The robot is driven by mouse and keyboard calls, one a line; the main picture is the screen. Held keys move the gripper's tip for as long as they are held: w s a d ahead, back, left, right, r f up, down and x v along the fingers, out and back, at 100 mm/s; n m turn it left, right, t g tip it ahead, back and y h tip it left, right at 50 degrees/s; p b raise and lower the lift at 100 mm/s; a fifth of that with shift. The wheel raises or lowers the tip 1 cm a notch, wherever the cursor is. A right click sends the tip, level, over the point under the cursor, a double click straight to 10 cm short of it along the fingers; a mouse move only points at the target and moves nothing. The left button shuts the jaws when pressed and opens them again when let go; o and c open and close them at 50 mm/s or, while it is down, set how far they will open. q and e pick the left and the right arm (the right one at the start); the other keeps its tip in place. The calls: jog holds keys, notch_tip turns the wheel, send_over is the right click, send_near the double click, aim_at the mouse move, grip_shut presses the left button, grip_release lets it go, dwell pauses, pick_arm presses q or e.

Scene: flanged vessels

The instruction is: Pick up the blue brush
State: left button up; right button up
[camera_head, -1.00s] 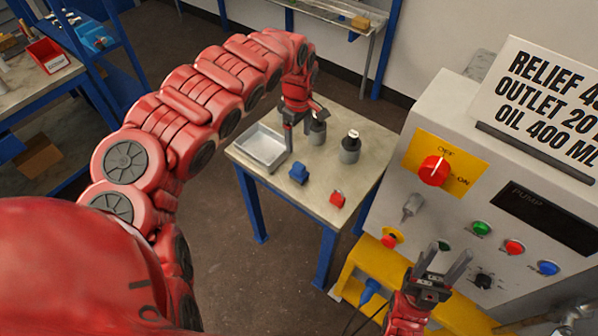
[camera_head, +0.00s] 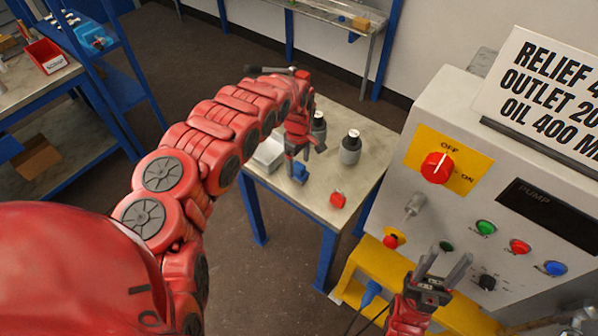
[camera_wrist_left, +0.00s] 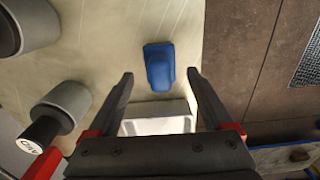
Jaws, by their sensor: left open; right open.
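The blue brush (camera_head: 299,172) sits on the small table (camera_head: 322,204), just below my left gripper in the head view. In the left wrist view the blue brush (camera_wrist_left: 159,67) lies on the tabletop, ahead of and between the two fingers, not touching them. My left gripper (camera_head: 299,158) is open and empty, pointing down above the table; its fingers also show in the left wrist view (camera_wrist_left: 160,85). My right gripper (camera_head: 443,267) is open and empty in front of the control panel.
Two grey vessels (camera_head: 350,150) stand on the table to the right. A red object (camera_head: 338,200) lies near the front edge. A metal tray (camera_head: 266,155) is partly hidden behind my left arm. The control panel (camera_head: 480,190) rises at the right.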

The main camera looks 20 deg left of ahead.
aim_at(299, 173)
pick_arm(q)
jog(key=f, duration=0.2)
jog(key=f+p, duration=0.1)
jog(key=shift+s+d+f, duration=0.1)
jog(key=shift+d+f, duration=0.1)
jog(key=shift+d, duration=0.05)
jog(key=shift+f, duration=0.25)
jog(key=shift+a+f, duration=0.15)
jog(key=shift+f, duration=0.35)
grip_shut()
